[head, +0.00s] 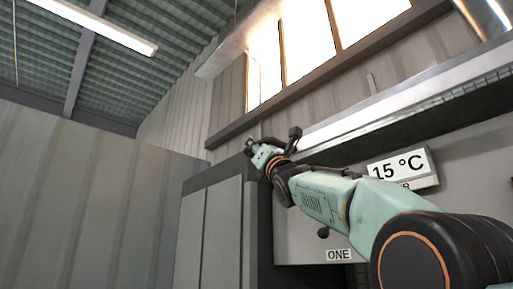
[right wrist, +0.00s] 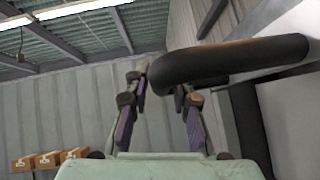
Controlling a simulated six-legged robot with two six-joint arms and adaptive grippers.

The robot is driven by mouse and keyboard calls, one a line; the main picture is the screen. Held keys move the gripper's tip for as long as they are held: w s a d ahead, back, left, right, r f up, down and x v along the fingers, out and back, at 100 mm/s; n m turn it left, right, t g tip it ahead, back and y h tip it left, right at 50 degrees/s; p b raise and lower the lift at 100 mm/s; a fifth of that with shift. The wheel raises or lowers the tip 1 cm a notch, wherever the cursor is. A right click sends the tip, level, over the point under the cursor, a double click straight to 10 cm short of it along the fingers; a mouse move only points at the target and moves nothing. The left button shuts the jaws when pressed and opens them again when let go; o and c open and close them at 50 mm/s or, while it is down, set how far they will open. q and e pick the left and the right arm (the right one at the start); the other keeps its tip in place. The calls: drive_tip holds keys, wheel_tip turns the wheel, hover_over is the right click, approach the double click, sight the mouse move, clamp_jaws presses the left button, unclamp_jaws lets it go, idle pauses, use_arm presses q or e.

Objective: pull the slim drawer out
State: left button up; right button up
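My right gripper (head: 262,156) is at the end of my teal arm, near the top of a grey cabinet (head: 220,230) in the head view. A thick dark rounded bar (right wrist: 235,60), like a handle, reaches in from the right and overlaps the right finger's upper end there. I cannot tell whether they touch. No slim drawer can be made out clearly. My left gripper is not in view.
Several orange-brown boxes (right wrist: 47,160) show at the lower left of the right wrist view. A long pale ledge (head: 400,108) runs above the arm.

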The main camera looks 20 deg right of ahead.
drive_tip(key=o, duration=0.3)
drive_tip(key=shift+a, duration=0.1)
drive_tip(key=shift+f, duration=0.1)
drive_tip(key=v, duration=0.7)
drive_tip(key=shift+s+f, duration=0.1)
drive_tip(key=shift+s, duration=0.15)
idle(0.4)
drive_tip(key=shift+w, duration=0.1)
idle(0.4)
